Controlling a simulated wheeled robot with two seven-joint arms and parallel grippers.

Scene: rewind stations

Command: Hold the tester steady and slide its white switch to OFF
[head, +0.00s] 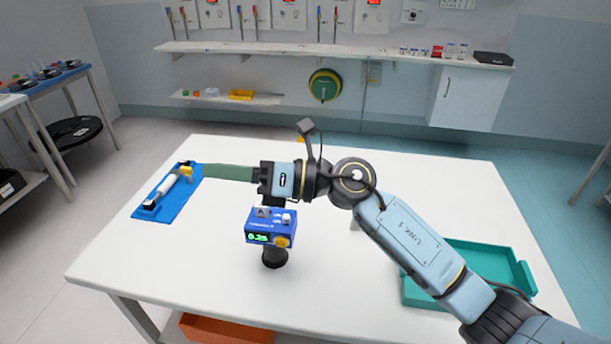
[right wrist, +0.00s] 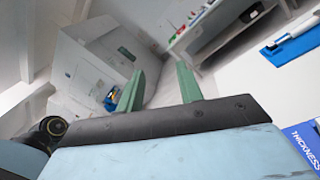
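The tester (head: 270,229) is a small blue box with a lit green display, a yellow knob and a white switch (head: 287,218) on top. It sits on a short black stand (head: 275,258) on the table. Its blue corner, lettered "THICKNESS", shows at the right edge of the right wrist view (right wrist: 304,146). My right gripper (head: 207,171) is behind and above the tester, its green fingers pointing left, away from it. In the right wrist view its fingers (right wrist: 160,75) are apart with nothing between them. My left gripper is not in view. The switch's marking is too small to read.
A blue tray (head: 143,211) with a white cylinder (head: 167,186) lies at the table's left. A teal tray (head: 470,247) lies at the right, partly behind my right arm. An orange bin (head: 225,330) is under the front edge. The white table (head: 180,258) is clear left of the tester.

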